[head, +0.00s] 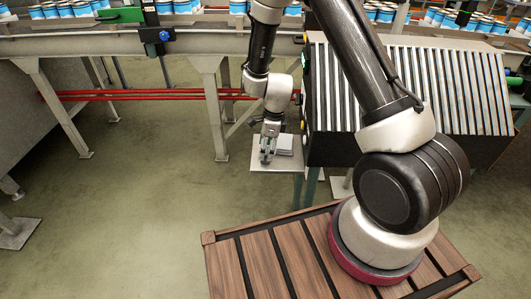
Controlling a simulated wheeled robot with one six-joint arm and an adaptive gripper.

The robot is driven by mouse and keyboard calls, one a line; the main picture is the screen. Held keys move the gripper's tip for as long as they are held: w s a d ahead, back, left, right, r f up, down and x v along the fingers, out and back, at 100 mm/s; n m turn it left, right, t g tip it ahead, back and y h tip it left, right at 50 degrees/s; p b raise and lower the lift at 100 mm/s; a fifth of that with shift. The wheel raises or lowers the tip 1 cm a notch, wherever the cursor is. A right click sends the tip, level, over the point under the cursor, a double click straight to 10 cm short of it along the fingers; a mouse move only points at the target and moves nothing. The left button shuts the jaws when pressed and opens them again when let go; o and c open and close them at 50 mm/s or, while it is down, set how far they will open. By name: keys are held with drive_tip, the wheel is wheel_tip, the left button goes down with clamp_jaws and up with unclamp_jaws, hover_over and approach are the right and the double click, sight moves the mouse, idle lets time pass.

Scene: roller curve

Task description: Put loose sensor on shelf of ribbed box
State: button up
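The ribbed box (450,85), black with pale metal ribs, stands at the right, partly behind my arm. A small pale plate that looks like its shelf (290,163) juts out at its lower left side. My gripper (266,157) points down over the left part of this plate. Its fingers are small and dark here, and I cannot tell whether they hold anything or touch the plate. A small light grey block (285,142) shows just right of the gripper at the plate's back. I cannot clearly make out the loose sensor.
A conveyor (90,47) with many blue and white cans runs along the back. A black upright device (151,30) with a green part and blue knob is on its rail. Red pipes (150,95) run below. The floor (130,190) at left is clear.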

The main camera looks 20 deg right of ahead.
drive_tip(key=s+d+r+n+t, duration=0.1)
drive_tip(key=s+d+r+n, duration=0.15)
drive_tip(key=r, duration=0.95)
drive_tip(key=s+d+r+n, duration=0.2)
drive_tip(key=d+r+n, duration=0.15)
drive_tip(key=r, duration=0.75)
drive_tip(key=s+d+r+n+t+h, duration=0.1)
drive_tip(key=s+d+r+n, duration=0.3)
drive_tip(key=s+r+n, duration=0.3)
drive_tip(key=s+d+r+n+t, duration=0.1)
drive_tip(key=s+d+r+n, duration=0.4)
drive_tip(key=s, duration=0.9)
wheel_tip(320, 180, up, 3)
drive_tip(key=n, duration=0.3)
drive_tip(key=shift+s+d+n+t+h, duration=0.15)
drive_tip(key=shift+s+n+t+h, duration=0.15)
drive_tip(key=shift+s+h, duration=0.1)
drive_tip(key=shift+f, duration=0.1)
